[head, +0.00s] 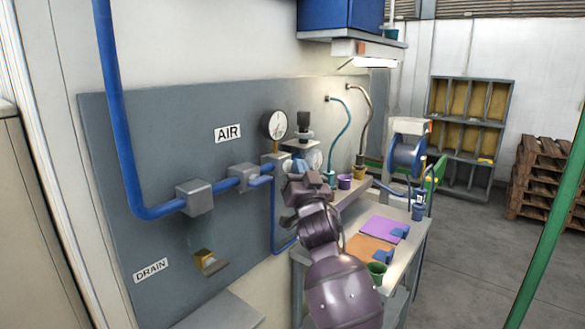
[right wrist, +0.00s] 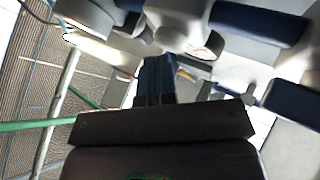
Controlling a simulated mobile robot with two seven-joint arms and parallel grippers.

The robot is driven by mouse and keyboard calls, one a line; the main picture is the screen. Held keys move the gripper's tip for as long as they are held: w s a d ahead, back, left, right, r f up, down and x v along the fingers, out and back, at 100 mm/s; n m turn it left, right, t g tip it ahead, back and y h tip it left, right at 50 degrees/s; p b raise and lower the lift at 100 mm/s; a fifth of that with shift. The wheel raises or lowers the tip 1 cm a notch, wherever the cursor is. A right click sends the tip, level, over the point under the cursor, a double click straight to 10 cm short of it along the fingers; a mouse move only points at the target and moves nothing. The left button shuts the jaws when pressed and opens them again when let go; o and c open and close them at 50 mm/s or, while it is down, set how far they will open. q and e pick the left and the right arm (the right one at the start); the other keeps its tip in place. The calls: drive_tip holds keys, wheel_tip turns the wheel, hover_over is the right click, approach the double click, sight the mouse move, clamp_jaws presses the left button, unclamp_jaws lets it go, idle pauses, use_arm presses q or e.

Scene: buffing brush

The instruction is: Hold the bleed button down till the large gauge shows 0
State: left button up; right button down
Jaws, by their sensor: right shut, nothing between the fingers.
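A large round gauge (head: 275,124) with a white face is on the grey wall panel, right of the AIR sign; its reading is too small to tell. A second round gauge (head: 314,160) is lower right of it, partly hidden by my right gripper. My right gripper (head: 290,182) is in front of the pipe fittings below the gauges, shut and empty. In the right wrist view its closed fingers (right wrist: 157,72) point toward pale, rounded fittings; I cannot tell whether they touch. I cannot make out the bleed button; my gripper may cover it. My left gripper is not in view.
A blue pipe (head: 119,128) runs down and along the panel through grey blocks (head: 195,197). A black knob (head: 303,118) stands above the fittings. A brass drain fitting (head: 205,260) juts out lower left. A bench with a purple mat (head: 380,228) and cups is right.

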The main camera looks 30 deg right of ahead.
idle(0.9)
drive_tip(key=shift+s, duration=0.1)
drive_tip(key=shift+s+d+p, duration=0.3)
drive_tip(key=shift+s+p, duration=0.2)
drive_tip(key=shift+s, duration=0.25)
